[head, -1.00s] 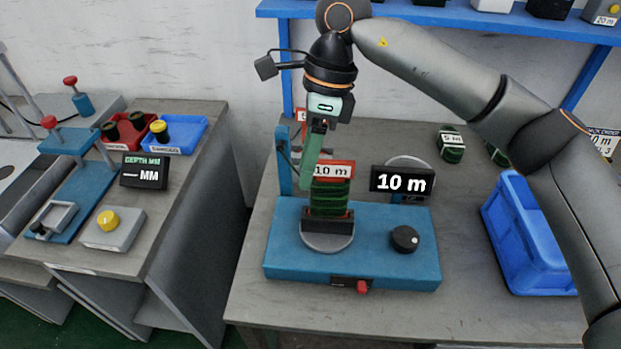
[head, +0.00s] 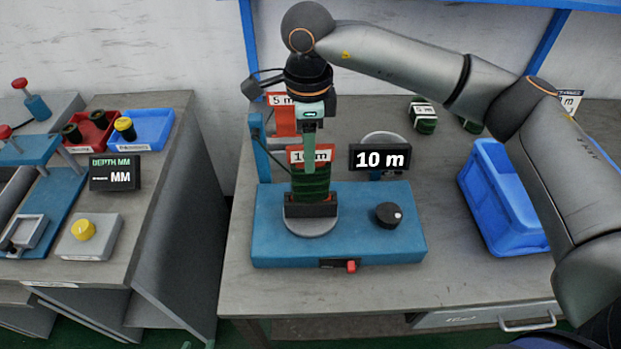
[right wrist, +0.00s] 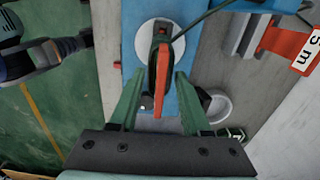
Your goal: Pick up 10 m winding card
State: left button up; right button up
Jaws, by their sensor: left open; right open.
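The 10 m winding card (head: 311,182) stands upright in a dark holder (head: 311,210) on the round plate of the blue winder (head: 340,240). It has a red top with a white label, partly covered by my finger, and green cord wound below. My right gripper (head: 308,165) points down at the card's upper part. In the right wrist view, the right gripper (right wrist: 160,80) is open, with one green finger on each side of the card's red edge (right wrist: 163,75). Whether the fingers touch it, I cannot tell. My left gripper is not in view.
A 10 m display (head: 380,158) and black knob (head: 388,215) are close right of the card. A red 5 m piece (head: 284,120) stands behind. A blue bin (head: 500,205) is at right. A side bench (head: 150,220) holds trays and a depth gauge display (head: 115,173).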

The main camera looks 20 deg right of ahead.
aim_at(311, 183)
jog(key=shift+d+f, duration=0.2)
jog(key=shift+f, duration=1.6)
grip_shut()
jog(key=shift+r, duration=0.1)
